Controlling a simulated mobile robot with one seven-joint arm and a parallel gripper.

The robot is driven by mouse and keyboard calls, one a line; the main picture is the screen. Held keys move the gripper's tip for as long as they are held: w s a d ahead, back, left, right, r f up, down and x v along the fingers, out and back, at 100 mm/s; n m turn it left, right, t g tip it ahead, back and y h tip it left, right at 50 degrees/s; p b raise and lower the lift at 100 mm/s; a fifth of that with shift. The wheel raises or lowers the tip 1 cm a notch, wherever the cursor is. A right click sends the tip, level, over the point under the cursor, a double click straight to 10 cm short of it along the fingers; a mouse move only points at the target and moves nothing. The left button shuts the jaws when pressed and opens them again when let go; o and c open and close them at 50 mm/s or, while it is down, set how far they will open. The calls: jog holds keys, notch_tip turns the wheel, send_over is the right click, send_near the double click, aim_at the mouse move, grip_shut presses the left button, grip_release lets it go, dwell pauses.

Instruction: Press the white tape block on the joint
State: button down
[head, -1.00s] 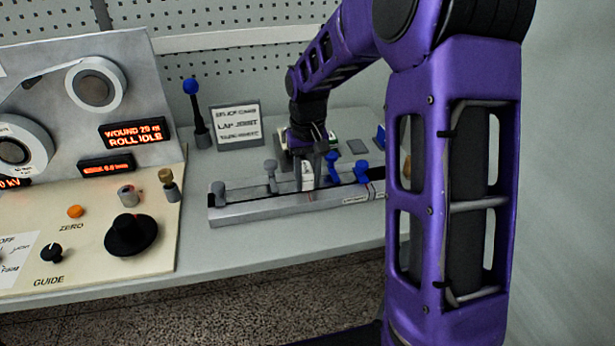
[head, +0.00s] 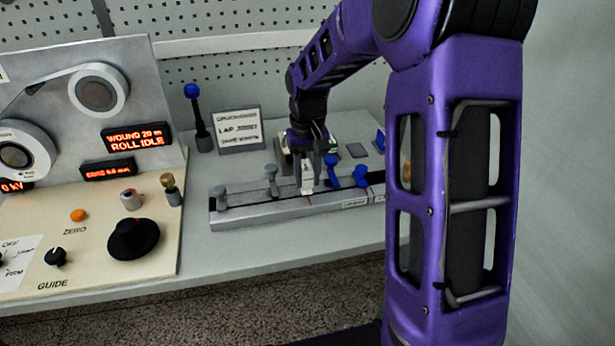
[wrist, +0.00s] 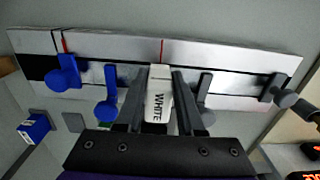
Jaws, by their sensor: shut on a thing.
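My gripper (head: 308,172) is shut on the white tape block (wrist: 157,100), which carries the word WHITE in the wrist view. The block is between the two fingers, over the splicing bar (head: 235,214), close to a red line on it. In the wrist view the bar (wrist: 215,57) runs across the top, with a dark strip along it and the red line just beyond the block. Whether the block touches the strip, I cannot tell. The joint itself is not clearly visible beneath the block and fingers.
Blue clamps (head: 361,171) stand on the bar right of my gripper, grey clamps (head: 271,180) left of it. A LAP JOINT sign (head: 239,129) and a blue-knobbed lever (head: 197,115) stand behind. The control panel (head: 100,225) is at left.

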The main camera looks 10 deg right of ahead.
jog(key=shift+r+p, duration=2.25)
jog(key=shift+r, duration=0.85)
